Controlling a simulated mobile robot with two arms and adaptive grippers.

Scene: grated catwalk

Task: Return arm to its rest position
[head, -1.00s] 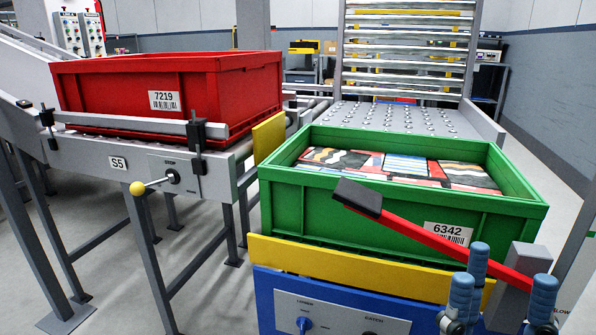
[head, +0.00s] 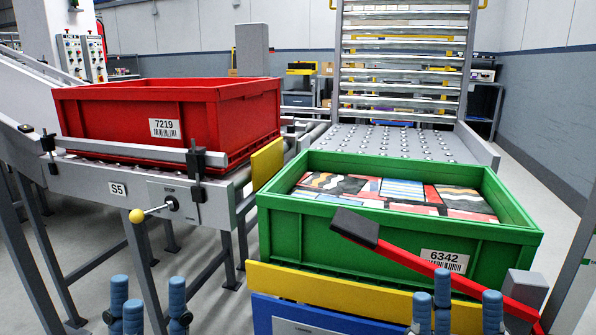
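My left gripper (head: 152,302) shows at the bottom left of the head view. Its blue fingers point up and stand apart, with nothing between them. It is in front of the roller conveyor's legs. My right gripper (head: 460,308) shows at the bottom right. Its blue fingers also point up and stand apart, with nothing seen between them. It is in front of the green crate (head: 330,236) and overlaps the right end of the yellow bar (head: 350,292). The lower parts of both grippers are cut off by the frame.
A red crate (head: 100,115) numbered 7219 sits on the conveyor (head: 75,178) behind a clamp bar. The green crate, numbered 6342, holds several colourful flat items. A red lever (head: 410,262) with a dark end crosses its front. A yellow-knobbed handle (head: 137,215) sticks out from the conveyor.

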